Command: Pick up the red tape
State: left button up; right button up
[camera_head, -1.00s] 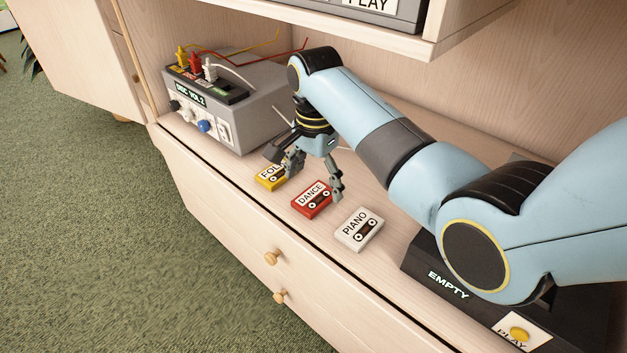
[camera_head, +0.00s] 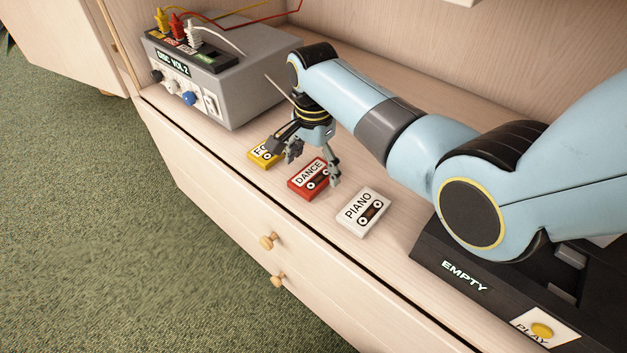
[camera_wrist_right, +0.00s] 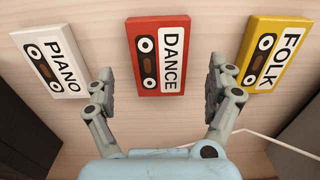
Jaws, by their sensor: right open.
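The red tape (camera_head: 309,180), labelled DANCE, lies flat on the wooden shelf, between a yellow tape and a white tape. My right gripper (camera_head: 312,169) is open and empty, pointing down over the red tape. In the right wrist view the red tape (camera_wrist_right: 159,57) lies ahead, between the lines of the two spread fingers (camera_wrist_right: 160,92), with its lower edge near fingertip level. The fingers do not hold it. My left gripper is not in view.
The yellow FOLK tape (camera_head: 262,155) and white PIANO tape (camera_head: 363,212) lie close on either side. A grey device (camera_head: 230,85) with cables stands at the left. A black deck marked EMPTY (camera_head: 465,277) stands at the right. Drawers (camera_head: 230,215) lie below the shelf edge.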

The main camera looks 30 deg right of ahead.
notch_tip(320, 180, down, 2)
jog(key=shift+f+b, duration=0.25)
jog(key=shift+b, duration=0.05)
jog(key=shift+r, duration=0.15)
jog(key=c, duration=1.3)
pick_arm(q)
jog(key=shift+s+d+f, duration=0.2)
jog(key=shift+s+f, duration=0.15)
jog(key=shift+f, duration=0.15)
